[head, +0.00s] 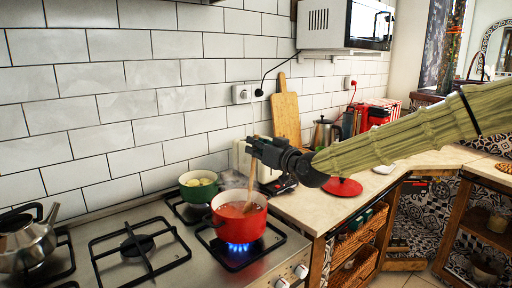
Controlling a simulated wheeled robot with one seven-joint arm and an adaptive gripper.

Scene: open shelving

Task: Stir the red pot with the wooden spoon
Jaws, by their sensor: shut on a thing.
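The red pot (238,224) stands on a lit burner at the right front of the stove, with blue flame under it and reddish contents inside. The wooden spoon (251,188) stands tilted in the pot, its lower end in the contents. My gripper (255,148) is above the pot, shut on the upper part of the spoon's handle. The gripper hides the top of the handle.
A green pot (198,192) stands close behind the red pot. A kettle (27,240) is at the far left of the stove (150,272). A red lid (342,187), a cutting board (286,112) and a moka pot (322,134) are on the counter to the right.

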